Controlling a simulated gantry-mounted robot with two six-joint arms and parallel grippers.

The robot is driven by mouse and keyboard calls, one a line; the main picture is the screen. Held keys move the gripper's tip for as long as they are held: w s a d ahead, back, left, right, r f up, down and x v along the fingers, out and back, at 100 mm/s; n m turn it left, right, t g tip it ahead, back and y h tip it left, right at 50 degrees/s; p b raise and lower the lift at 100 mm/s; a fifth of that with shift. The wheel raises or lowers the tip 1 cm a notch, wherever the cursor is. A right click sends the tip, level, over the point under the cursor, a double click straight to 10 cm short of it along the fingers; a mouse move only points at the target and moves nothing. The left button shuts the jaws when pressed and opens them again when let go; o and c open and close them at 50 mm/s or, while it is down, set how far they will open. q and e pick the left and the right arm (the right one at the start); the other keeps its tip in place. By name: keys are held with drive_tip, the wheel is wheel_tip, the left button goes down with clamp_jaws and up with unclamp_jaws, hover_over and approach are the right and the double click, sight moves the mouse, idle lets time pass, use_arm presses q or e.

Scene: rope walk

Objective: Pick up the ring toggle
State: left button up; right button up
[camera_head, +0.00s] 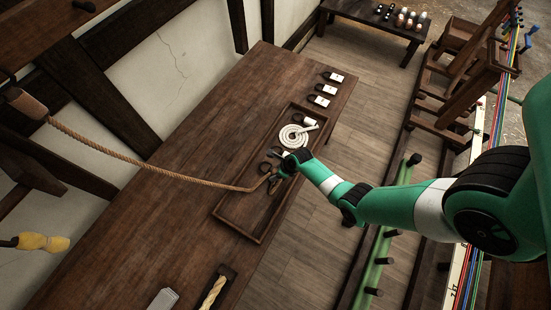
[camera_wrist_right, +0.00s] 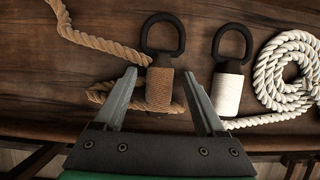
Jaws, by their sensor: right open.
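In the right wrist view, a ring toggle with a black ring and a brown cord-wrapped body (camera_wrist_right: 160,88) lies at the end of a tan rope (camera_wrist_right: 97,42). A second one, with a black ring and a white-wrapped body (camera_wrist_right: 227,93), lies to its right, beside a white rope coil (camera_wrist_right: 288,75). My right gripper (camera_wrist_right: 158,85) is open, its fingers pointing at the brown-wrapped toggle, one at each side in the picture. I cannot tell whether they touch it. In the head view my right gripper (camera_head: 279,170) is over the tray and partly hides the toggles. My left gripper is not in view.
The shallow wooden tray (camera_head: 238,237) lies on the long table (camera_head: 190,125). The tan rope (camera_head: 130,160) runs from a wooden piece at the left to the tray. Several white-tagged ring pieces (camera_head: 324,89) lie beyond the tray. The table left of the tray is largely clear.

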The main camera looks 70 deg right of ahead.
sight(274, 170)
clamp_jaws()
idle(0.4)
drive_tip(key=shift+r+p, duration=0.3)
wheel_tip(274, 170, up, 3)
drive_tip(key=shift+f+p, duration=0.15)
drive_tip(key=shift+p, duration=0.7)
drive_tip(key=s+a+r+p, duration=0.9)
drive_tip(key=s, duration=0.1)
drive_tip(key=shift+a+r+p, duration=0.25)
drive_tip(key=shift+r+p, duration=0.05)
drive_tip(key=shift+p, duration=0.1)
